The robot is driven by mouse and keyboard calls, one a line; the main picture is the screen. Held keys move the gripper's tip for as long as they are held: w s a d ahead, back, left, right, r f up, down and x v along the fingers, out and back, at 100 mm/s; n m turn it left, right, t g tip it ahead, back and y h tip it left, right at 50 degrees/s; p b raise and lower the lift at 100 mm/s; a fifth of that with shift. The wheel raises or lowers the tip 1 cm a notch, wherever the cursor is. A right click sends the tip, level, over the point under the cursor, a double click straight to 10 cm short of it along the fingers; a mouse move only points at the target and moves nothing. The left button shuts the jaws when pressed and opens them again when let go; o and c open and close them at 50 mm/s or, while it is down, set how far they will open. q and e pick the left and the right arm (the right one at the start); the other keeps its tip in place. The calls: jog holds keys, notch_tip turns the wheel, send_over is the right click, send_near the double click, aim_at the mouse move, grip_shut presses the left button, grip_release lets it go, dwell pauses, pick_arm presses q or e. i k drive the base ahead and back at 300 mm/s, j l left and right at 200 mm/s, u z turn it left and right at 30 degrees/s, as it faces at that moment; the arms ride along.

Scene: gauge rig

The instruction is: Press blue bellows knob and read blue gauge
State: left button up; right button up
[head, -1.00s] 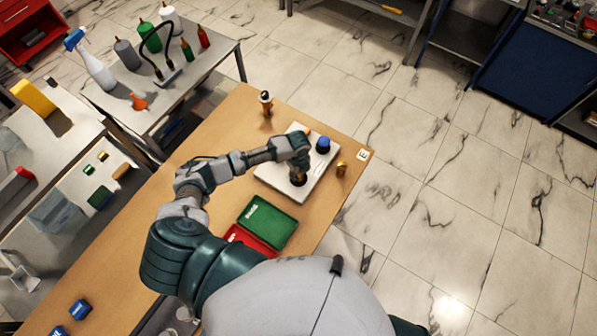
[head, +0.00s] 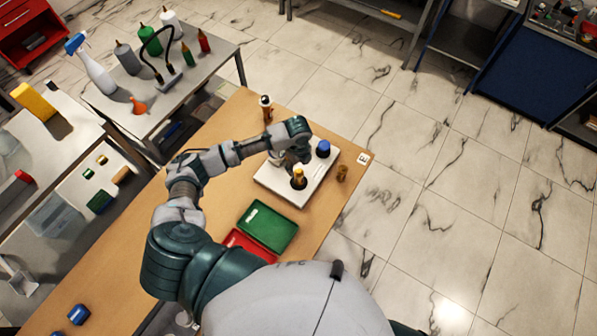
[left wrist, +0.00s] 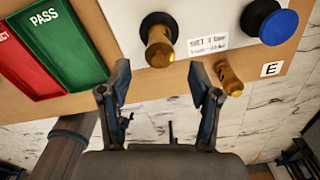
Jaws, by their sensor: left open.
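The blue knob (head: 323,149) stands at the far right of a white board (head: 270,180) on the wooden table. It also shows at the top right of the left wrist view (left wrist: 278,27). A brass fitting (head: 299,177) sits in a black socket on the board; the left wrist view shows it closer (left wrist: 159,46). My left gripper (left wrist: 162,88) is open and empty, its fingers apart from the fitting. In the head view, my left gripper (head: 291,158) is above the board, left of the blue knob. I cannot make out a blue gauge dial. My right gripper is not in view.
A green tray (head: 268,226) and a red tray (head: 245,243) lie nearer. A black-topped fitting (head: 266,106) stands at the far left. Marble floor lies beyond the table's right edge.

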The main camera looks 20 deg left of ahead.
aim_at(323, 144)
jog(key=k+l, duration=1.2)
jog(key=l, duration=0.15)
